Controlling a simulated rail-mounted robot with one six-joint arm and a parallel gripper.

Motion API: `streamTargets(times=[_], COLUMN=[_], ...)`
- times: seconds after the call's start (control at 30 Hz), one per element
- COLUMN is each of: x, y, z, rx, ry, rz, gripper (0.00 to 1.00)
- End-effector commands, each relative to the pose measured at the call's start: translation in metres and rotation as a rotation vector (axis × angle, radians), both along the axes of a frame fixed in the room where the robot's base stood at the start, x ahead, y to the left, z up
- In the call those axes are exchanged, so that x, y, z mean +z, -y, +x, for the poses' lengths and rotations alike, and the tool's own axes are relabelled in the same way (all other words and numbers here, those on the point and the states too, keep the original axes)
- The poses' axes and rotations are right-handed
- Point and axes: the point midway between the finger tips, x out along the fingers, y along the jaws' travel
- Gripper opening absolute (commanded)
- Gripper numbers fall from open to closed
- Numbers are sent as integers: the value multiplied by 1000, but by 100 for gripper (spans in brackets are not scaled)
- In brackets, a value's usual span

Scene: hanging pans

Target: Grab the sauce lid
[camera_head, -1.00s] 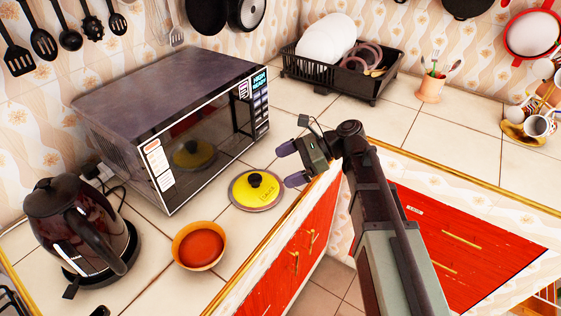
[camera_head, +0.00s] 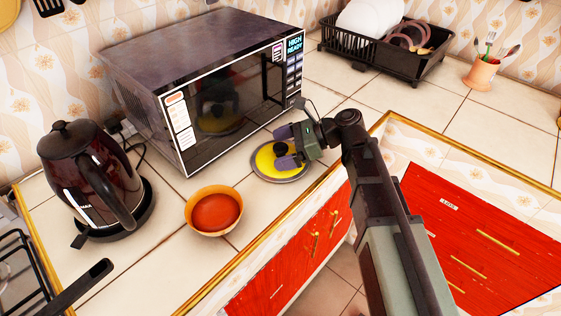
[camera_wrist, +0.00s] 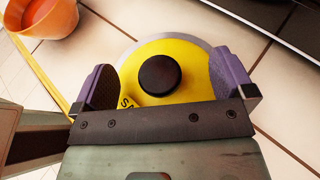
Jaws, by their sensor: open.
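The sauce lid (camera_head: 266,164) is a yellow disc with a grey rim and a round black knob, lying on the tiled counter in front of the microwave. In the wrist view the lid (camera_wrist: 188,62) shows its black knob (camera_wrist: 160,75) between my fingers. My gripper (camera_head: 287,147) is over the lid, its two purple fingers apart on either side of the knob. The gripper (camera_wrist: 172,88) is open and holds nothing. In the head view my fingers hide part of the lid. I cannot tell whether the fingers touch the lid.
An orange bowl of red sauce (camera_head: 215,211) stands left of the lid. The microwave (camera_head: 205,85) is close behind it, and a dark kettle (camera_head: 90,178) stands at the left. A dish rack (camera_head: 385,45) is at the back. The counter's gold edge (camera_head: 262,248) runs along the front.

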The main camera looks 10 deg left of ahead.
Motion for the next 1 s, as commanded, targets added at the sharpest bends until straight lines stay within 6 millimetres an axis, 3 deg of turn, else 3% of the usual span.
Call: streamTargets(times=[0.23, 0.73, 1.0], x=[-3, -5, -5], y=[-7, -6, -6], z=[-2, -2, -2], rx=[-2, -1, -1], ry=[0, 2, 1], rz=[0, -6, -6], gripper=[100, 25, 22])
